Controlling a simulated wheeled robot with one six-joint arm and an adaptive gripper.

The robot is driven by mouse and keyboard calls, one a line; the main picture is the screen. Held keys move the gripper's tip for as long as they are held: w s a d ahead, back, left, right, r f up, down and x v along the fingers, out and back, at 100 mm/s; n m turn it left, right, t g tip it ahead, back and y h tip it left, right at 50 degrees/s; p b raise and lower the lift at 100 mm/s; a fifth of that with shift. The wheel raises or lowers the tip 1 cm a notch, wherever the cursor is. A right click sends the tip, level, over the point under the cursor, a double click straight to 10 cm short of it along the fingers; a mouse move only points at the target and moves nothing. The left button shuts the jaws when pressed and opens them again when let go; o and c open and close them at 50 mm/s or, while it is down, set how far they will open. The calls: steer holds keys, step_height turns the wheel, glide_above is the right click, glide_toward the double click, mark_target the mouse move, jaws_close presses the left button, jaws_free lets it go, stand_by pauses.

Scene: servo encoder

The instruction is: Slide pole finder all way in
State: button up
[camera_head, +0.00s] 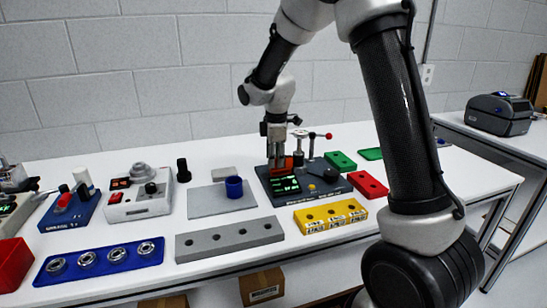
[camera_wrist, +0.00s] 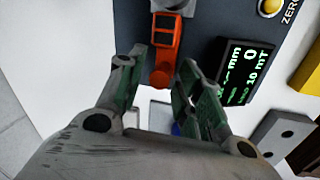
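The orange-red pole finder (camera_wrist: 165,48) is in the wrist view, on a dark grey instrument (camera_wrist: 207,38). My gripper (camera_wrist: 167,78) is open, with visible gaps beside the orange part. The instrument's green display (camera_wrist: 240,75) shows mm and mT readings.
A lever with a red knob (camera_head: 328,136) stands behind the instrument. A yellow block (camera_head: 330,216) and a red block (camera_head: 368,184) sit in front and right. A grey plate (camera_head: 208,204) with a blue cup (camera_head: 234,187) lies left. A grey holed bar (camera_head: 228,239) lies at the front.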

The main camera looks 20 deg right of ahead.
steer(key=shift+r, duration=0.15)
step_height(320, 180, up, 12)
steer(key=s, duration=0.2)
steer(key=shift+a+f, duration=0.25)
steer(key=shift+s, duration=0.1)
stand_by(0.4)
